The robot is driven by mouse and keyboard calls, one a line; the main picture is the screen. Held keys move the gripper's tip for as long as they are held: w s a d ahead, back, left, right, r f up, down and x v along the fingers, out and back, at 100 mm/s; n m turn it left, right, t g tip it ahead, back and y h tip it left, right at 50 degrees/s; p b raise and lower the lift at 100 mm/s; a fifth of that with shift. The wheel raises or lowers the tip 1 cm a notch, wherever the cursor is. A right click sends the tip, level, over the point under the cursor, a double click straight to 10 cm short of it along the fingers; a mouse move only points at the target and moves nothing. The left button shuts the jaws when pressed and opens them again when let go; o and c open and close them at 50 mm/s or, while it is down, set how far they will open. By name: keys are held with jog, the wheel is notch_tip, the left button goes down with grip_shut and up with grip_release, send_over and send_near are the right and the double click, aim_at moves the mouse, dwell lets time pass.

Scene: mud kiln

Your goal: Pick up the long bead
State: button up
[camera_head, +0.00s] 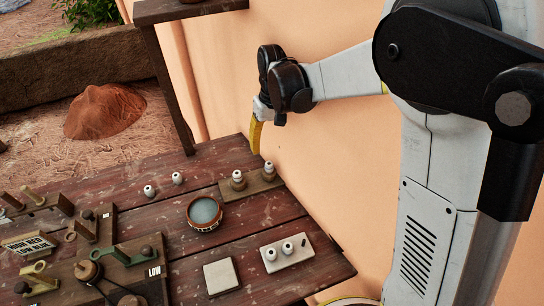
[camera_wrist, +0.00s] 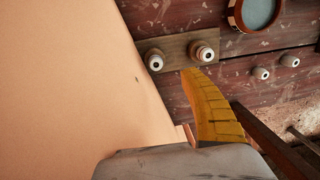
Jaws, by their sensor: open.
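None of the beads is clearly the long one. Two white beads, a left one (camera_head: 238,175) and a right one (camera_head: 268,168), stand on a wooden strip (camera_head: 253,187) at the table's back edge. They also show in the wrist view, as a left bead (camera_wrist: 155,62) and a right bead (camera_wrist: 205,53). Two loose white beads (camera_head: 149,190) (camera_head: 177,178) lie left of the strip. Two more (camera_head: 271,254) (camera_head: 287,248) sit on a pale block (camera_head: 294,261) beside a small dark mark or piece. My gripper (camera_head: 256,132), with a yellow finger, is open and empty above the strip.
A round bowl (camera_head: 204,213) with grey-blue contents stands mid-table. A pale square tile (camera_head: 221,277) lies near the front. Wooden fixtures with a sign (camera_head: 29,243) crowd the left. A shelf post (camera_head: 168,85) rises behind the table, and a plaster wall (camera_head: 330,150) stands close on the right.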

aim_at(269, 164)
notch_tip(269, 164, down, 4)
jog(key=shift+s+a+f+b, duration=0.15)
jog(key=shift+b, duration=0.55)
jog(key=f+b, duration=0.1)
jog(key=f, duration=0.1)
jog(key=f+b, duration=0.2)
jog(key=f, duration=0.1)
jog(key=shift+s+d+f, duration=0.15)
jog(key=shift+d+f, duration=0.05)
jog(key=shift+r, duration=0.1)
jog(key=c, duration=1)
